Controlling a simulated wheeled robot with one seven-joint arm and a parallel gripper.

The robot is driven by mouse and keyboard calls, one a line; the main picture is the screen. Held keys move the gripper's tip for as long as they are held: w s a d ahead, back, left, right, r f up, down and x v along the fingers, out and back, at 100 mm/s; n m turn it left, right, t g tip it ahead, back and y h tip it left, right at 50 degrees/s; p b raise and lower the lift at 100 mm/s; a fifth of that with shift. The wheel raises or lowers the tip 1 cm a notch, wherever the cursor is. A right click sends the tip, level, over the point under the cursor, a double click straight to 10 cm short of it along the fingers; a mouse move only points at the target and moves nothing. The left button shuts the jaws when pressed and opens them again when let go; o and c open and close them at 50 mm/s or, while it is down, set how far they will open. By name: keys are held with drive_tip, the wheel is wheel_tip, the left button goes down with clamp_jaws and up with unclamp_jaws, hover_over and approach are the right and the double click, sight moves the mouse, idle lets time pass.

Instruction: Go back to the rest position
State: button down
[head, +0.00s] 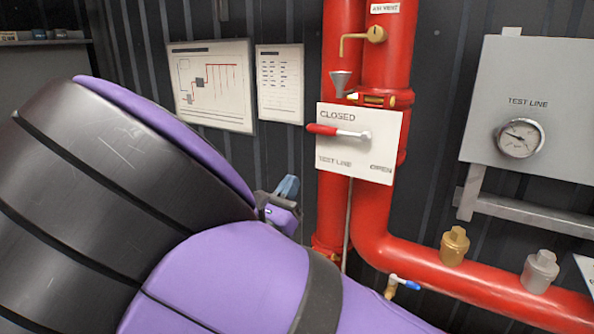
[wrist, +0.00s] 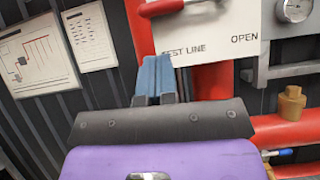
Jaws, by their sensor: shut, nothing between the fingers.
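My gripper (head: 286,188) shows in the head view as a small blue-grey tip beyond my purple arm, left of the red pipes. In the wrist view my gripper (wrist: 155,64) has its two blue fingers together, with nothing between them. It stands in front of the lower left part of the test line plate (wrist: 225,40), apart from the red lever (wrist: 168,6). In the head view the plate (head: 358,172) reads CLOSED at the top left and OPEN at the lower right. The lever (head: 325,129) points left, close to CLOSED. My arm hides the lower left of the head view.
Red pipes (head: 343,40) run down and then along the lower right. A gauge (head: 520,138) sits on a grey panel at the right. A brass cap (head: 454,246) and a blue-handled valve (head: 404,283) are on or near the lower pipe. Two charts (head: 212,85) hang on the dark wall.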

drive_tip(key=s+d+m+g+y, duration=0.1)
drive_tip(key=s+d+m+g, duration=0.3)
drive_tip(key=d+m+g, duration=0.75)
drive_tip(key=s+d+m+g+y, duration=0.2)
drive_tip(key=s+d+m+g, duration=0.45)
drive_tip(key=d, duration=0.95)
drive_tip(key=s+d+r+m+t+y, duration=0.1)
drive_tip(key=s+r+m+y, duration=0.4)
drive_tip(key=s, duration=0.3)
drive_tip(key=s+d+r+m+t+y, duration=0.1)
drive_tip(key=s+r+m+y, duration=0.3)
drive_tip(key=s, duration=0.5)
drive_tip(key=shift+r+m+t+y, duration=0.35)
drive_tip(key=shift+m+t+y, duration=0.15)
drive_tip(key=shift+m+y, duration=0.45)
